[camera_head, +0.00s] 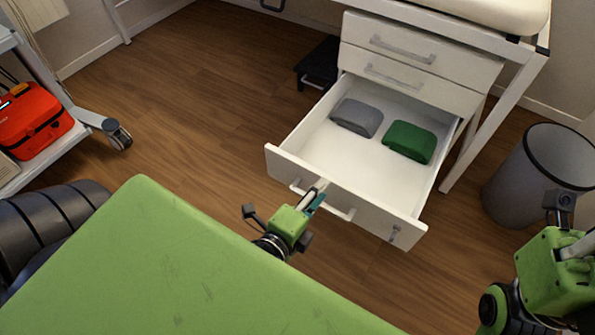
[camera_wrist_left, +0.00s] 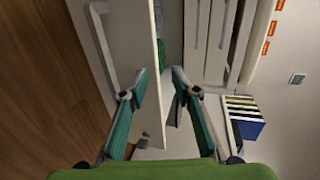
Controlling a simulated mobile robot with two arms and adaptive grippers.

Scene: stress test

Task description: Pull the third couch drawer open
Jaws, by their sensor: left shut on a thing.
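The third couch drawer (camera_head: 327,161) is pulled far out, below two shut drawers. Its white front panel (camera_head: 385,210) carries a bar handle (camera_head: 342,211). In the left wrist view the front panel (camera_wrist_left: 136,35) and handle (camera_wrist_left: 102,48) show at upper left. My left gripper (camera_head: 318,192) is at the middle of the front. In the left wrist view its fingers (camera_wrist_left: 160,80) straddle the panel's upper edge, one on the outer face and one on the inner side. The exact contact is partly hidden. My right gripper (camera_head: 580,245) is at the right edge, clear of the drawer; its fingertips are unclear.
A grey cloth (camera_head: 357,117) and a green cloth (camera_head: 409,141) lie folded in the drawer. A grey bin (camera_head: 516,180) stands to its right. A black step (camera_head: 318,63) is left of the cabinet. A trolley with a red case (camera_head: 33,119) stands far left. Floor between is clear.

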